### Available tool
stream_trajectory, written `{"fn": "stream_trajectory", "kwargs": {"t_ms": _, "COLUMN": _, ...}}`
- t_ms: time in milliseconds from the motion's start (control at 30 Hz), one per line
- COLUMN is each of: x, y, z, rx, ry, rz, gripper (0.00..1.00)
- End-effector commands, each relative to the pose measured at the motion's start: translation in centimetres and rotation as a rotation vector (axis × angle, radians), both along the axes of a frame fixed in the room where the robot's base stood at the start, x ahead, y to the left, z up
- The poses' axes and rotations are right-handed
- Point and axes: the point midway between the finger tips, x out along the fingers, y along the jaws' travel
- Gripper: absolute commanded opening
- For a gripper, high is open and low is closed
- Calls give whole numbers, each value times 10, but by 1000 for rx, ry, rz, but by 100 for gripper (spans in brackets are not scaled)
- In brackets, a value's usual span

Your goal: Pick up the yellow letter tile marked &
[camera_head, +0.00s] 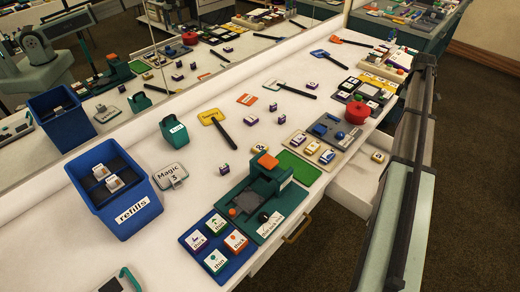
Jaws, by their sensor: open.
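Several small pale-topped letter tiles with coloured sides are in view, and their marks are too small to read with certainty. I cannot tell for sure which one is marked &. My gripper is not clearly in view, and no tile is seen held.
The green press (262,203) with its orange block stands near the front edge. A blue refills bin (127,212) and a blue tray (197,262) of stamps are to the left. A red pot (357,112) stands farther back. An open drawer (352,192) juts out at the right.

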Motion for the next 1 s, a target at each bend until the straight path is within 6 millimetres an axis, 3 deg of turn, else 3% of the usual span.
{"fn": "stream_trajectory", "kwargs": {"t_ms": 100, "x": 1, "y": -1, "z": 37, "rx": -1, "ry": -1, "rz": 0, "gripper": 81}}
{"fn": "stream_trajectory", "kwargs": {"t_ms": 367, "x": 1, "y": -1, "z": 99, "rx": -1, "ry": -1, "rz": 0, "gripper": 81}}
{"fn": "stream_trajectory", "kwargs": {"t_ms": 567, "x": 11, "y": 55, "z": 99, "rx": 1, "ry": 1, "rz": 13, "gripper": 81}}
{"fn": "stream_trajectory", "kwargs": {"t_ms": 767, "x": 21, "y": 124, "z": 100, "rx": 1, "ry": 1, "rz": 24, "gripper": 81}}
{"fn": "stream_trajectory", "kwargs": {"t_ms": 1000, "x": 24, "y": 236, "z": 99, "rx": 1, "ry": 1, "rz": 43, "gripper": 81}}
